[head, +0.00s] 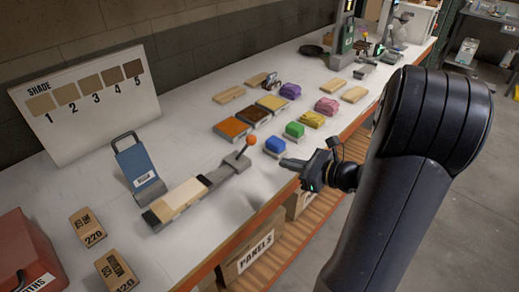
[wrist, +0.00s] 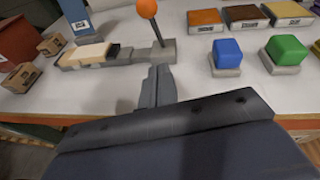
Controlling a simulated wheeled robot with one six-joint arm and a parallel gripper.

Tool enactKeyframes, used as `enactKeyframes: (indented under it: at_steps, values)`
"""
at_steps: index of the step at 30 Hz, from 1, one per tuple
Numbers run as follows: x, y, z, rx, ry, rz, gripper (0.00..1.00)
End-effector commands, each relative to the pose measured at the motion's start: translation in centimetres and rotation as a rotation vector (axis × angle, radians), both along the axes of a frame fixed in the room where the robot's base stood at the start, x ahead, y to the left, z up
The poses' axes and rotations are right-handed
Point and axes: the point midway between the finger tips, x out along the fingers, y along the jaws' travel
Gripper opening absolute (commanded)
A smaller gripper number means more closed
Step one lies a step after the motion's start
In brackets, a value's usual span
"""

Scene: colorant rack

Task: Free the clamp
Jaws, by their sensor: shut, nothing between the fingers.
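The clamp (head: 222,176) is a long grey fixture on the white bench, with a dark lever that ends in an orange ball (head: 251,140). The lever stands up at a slant at the fixture's right end. A pale wood block (head: 180,197) lies in the fixture, its right end against a dark jaw. In the wrist view the orange ball (wrist: 147,9) tops the lever, and the wood block (wrist: 88,54) is at the left. My gripper (head: 285,162) is shut and empty, near the bench's front edge and apart from the lever. It shows below the lever in the wrist view (wrist: 161,72).
Blue (head: 275,145) and green (head: 294,130) blocks on grey bases stand close behind my gripper. A blue upright holder (head: 137,162) stands behind the fixture. Sandpaper boxes (head: 87,227) and a red box (head: 28,252) are at the left. Bare bench lies in front of the fixture.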

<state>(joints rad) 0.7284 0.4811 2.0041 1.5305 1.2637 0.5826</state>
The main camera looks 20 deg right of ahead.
Motion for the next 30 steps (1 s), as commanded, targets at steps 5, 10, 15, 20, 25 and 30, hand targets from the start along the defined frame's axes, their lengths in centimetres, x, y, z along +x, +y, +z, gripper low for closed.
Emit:
enactKeyframes:
  at_steps: [5, 10, 15, 20, 25, 30]
  values:
    - [2.4, 2.2, -0.8, 0.000, 0.002, 0.007, 0.00]
    - [4.7, 4.0, -1.6, 0.001, 0.003, 0.005, 0.00]
    - [6.3, 5.5, -0.2, -0.002, 0.000, 0.003, 0.00]
    - [7.1, 6.2, 0.2, -0.001, 0.001, 0.002, 0.00]
    - [7.3, 6.3, 0.3, -0.001, 0.001, 0.000, 0.00]
    - [7.3, 6.3, 0.3, -0.001, 0.001, 0.000, 0.00]
